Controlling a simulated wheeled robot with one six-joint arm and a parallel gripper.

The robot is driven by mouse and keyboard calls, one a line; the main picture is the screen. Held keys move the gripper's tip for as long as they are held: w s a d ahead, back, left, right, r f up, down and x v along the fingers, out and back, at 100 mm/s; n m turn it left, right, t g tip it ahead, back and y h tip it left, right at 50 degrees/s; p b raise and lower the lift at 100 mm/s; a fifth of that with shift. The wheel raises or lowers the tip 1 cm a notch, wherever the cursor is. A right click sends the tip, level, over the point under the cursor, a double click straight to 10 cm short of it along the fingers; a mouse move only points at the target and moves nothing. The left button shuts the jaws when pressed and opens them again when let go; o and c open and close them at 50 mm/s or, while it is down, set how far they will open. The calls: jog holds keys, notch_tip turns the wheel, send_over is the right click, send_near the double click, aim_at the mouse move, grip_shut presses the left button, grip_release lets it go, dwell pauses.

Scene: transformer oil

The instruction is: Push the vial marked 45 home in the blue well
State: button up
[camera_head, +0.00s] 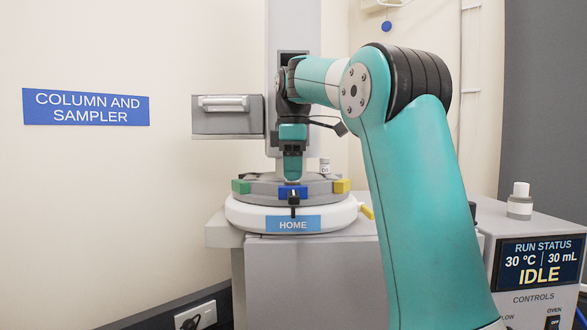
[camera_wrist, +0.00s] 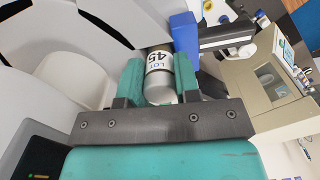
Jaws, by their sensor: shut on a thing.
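The vial marked 45 (camera_wrist: 159,62) is a small container with a white label reading LOT 45, in the wrist view. My gripper (camera_wrist: 159,82) is shut on it, with a teal finger on each side. In the head view my gripper (camera_head: 292,178) points down just above the blue well (camera_head: 292,193) at the front of the carousel, over the HOME label. A blue block (camera_wrist: 185,34) stands close beside the vial in the wrist view. The vial's lower end and its seat are hidden, so I cannot tell how deep it sits.
The grey carousel (camera_head: 263,188) also bears a green block (camera_head: 241,187), a yellow block (camera_head: 342,186) and another small vial (camera_head: 325,166). A yellow lever (camera_head: 367,212) sticks out at right. A grey box (camera_head: 227,122) overhangs at left. A bottle (camera_head: 520,203) stands on the control unit.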

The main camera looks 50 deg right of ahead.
jog(key=shift+f, duration=0.2)
jog(key=o, duration=1)
jog(key=shift+r, duration=0.1)
notch_tip(320, 180, up, 12)
jog(key=p, duration=0.3)
jog(key=shift+p, duration=0.35)
